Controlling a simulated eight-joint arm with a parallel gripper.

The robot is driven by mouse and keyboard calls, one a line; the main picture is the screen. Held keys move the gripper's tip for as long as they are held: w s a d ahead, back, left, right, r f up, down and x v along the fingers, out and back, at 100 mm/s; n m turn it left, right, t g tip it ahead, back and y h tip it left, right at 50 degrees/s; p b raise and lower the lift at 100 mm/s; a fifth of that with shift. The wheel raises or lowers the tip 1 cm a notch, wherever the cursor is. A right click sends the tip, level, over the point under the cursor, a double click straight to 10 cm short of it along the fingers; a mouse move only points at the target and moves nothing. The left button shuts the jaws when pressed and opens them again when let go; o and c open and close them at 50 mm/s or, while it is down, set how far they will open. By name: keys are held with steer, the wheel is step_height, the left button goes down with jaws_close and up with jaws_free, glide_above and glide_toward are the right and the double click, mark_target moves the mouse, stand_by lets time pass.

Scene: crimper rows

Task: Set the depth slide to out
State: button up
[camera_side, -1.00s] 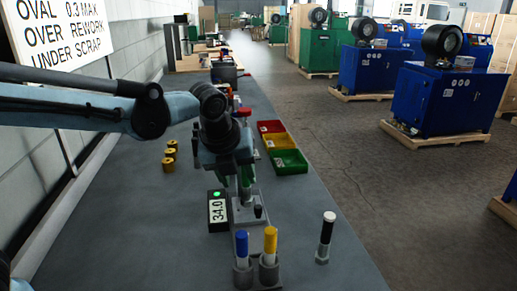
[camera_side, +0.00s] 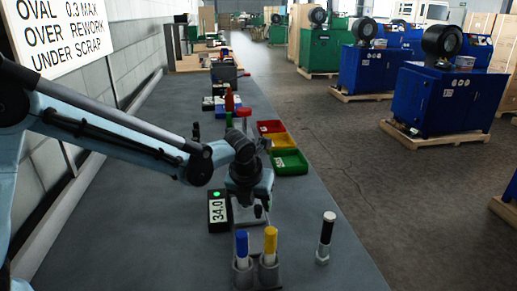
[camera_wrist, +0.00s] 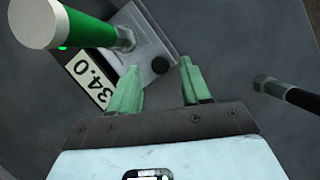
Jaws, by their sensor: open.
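The gauge fixture stands on the grey bench, with a pale metal base plate (camera_side: 252,243) and, beside it, a black display box (camera_side: 217,211) reading 34.0 with a lit green light. The display also shows in the wrist view (camera_wrist: 88,80). A small black knob (camera_side: 258,211), which seems to be the depth slide's, stands on the fixture; it also shows in the wrist view (camera_wrist: 160,65). My gripper (camera_wrist: 159,64) has its green fingers apart, with the knob between their tips in the picture. Contact cannot be told. In the side view my wrist hides the fingers.
A green-handled post with a white end (camera_wrist: 85,30) rises close to my fingers. Red, yellow and green bins (camera_side: 289,162) lie behind at right.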

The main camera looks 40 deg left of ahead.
steer(key=shift+x, duration=1.05)
steer(key=shift+c, duration=0.4)
jaws_close()
